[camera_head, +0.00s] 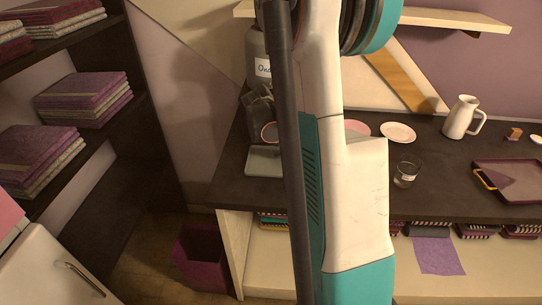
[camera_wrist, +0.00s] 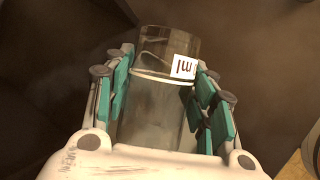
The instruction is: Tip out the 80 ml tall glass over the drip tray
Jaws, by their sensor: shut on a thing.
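In the wrist view my gripper (camera_wrist: 163,85) is shut on a clear tall glass (camera_wrist: 160,115), with teal pads on both sides of it. A white label with "ml" shows on the glass; its number is cut off. A line crosses the glass below the label, but I cannot tell whether it is a liquid surface. In the head view my arm hides much of the middle, and I cannot clearly make out the gripper. A flat grey tray (camera_head: 263,161), likely the drip tray, lies on the counter left of my arm.
A dark machine-like object (camera_head: 258,105) and a grey labelled container (camera_head: 257,72) stand behind the tray. Right of my arm are a short glass (camera_head: 406,173), a white plate (camera_head: 398,132), a white jug (camera_head: 461,118) and a maroon tray (camera_head: 512,193). Shelves (camera_head: 135,105) stand at left.

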